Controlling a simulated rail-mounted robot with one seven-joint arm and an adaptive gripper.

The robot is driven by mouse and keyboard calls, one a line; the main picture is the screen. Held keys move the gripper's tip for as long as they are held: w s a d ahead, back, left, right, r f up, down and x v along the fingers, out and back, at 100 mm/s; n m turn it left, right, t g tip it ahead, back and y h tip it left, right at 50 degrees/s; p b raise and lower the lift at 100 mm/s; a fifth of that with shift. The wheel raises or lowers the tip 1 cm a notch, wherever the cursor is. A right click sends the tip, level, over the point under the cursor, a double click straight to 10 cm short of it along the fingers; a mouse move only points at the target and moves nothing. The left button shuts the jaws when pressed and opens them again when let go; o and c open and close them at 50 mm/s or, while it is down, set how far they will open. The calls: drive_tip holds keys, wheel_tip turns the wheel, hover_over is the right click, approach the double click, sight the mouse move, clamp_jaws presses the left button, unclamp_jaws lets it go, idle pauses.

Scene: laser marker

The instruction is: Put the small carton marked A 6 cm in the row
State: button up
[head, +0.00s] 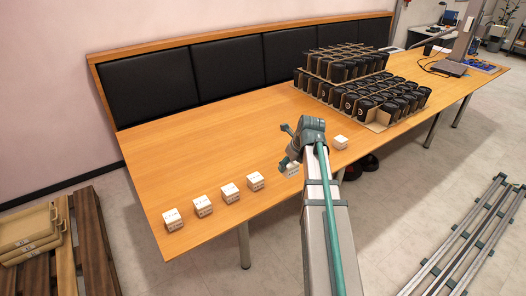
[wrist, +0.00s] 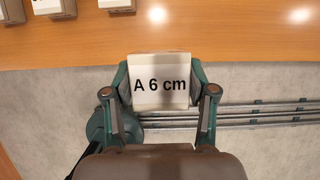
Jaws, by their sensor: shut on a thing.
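The small white carton marked A 6 cm (wrist: 160,88) is between the two fingers of my gripper (wrist: 160,95), which is shut on it. Its label faces the wrist camera and reads upright. In the head view my gripper (head: 287,161) is near the table's front edge, with a white carton (head: 292,170) partly hidden beneath it. Several similar white cartons stand in a row along the front left of the table: the leftmost (head: 173,219), then others (head: 203,206), (head: 230,193) and (head: 255,181). Another carton (head: 340,142) stands right of my gripper.
The wooden table (head: 190,150) is clear behind the row. Dark cylinders in cardboard trays (head: 378,125) fill its right part. In the wrist view the table edge (wrist: 230,66) runs behind the held carton, with floor and rails (wrist: 260,115) below.

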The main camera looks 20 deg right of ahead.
drive_tip(key=w+f+p, duration=0.1)
drive_tip(key=w+f, duration=0.2)
drive_tip(key=w, duration=0.1)
drive_tip(key=w+d+f+p, duration=0.1)
drive_tip(key=w+f, duration=0.2)
drive_tip(key=w, duration=0.1)
drive_tip(key=w+d+f, duration=0.1)
drive_tip(key=w+f, duration=0.2)
drive_tip(key=w, duration=0.1)
drive_tip(key=shift+w+p, duration=0.3)
drive_tip(key=shift+p, duration=0.1)
drive_tip(key=shift+w+f+p, duration=0.15)
drive_tip(key=shift+f+p, duration=0.5)
drive_tip(key=shift+f, duration=1.2)
drive_tip(key=o, duration=1.2)
drive_tip(key=shift+f, duration=0.1)
drive_tip(key=a+b+v, duration=0.1)
drive_tip(key=b+v, duration=0.1)
drive_tip(key=v, duration=1)
drive_tip(key=shift+d, duration=0.45)
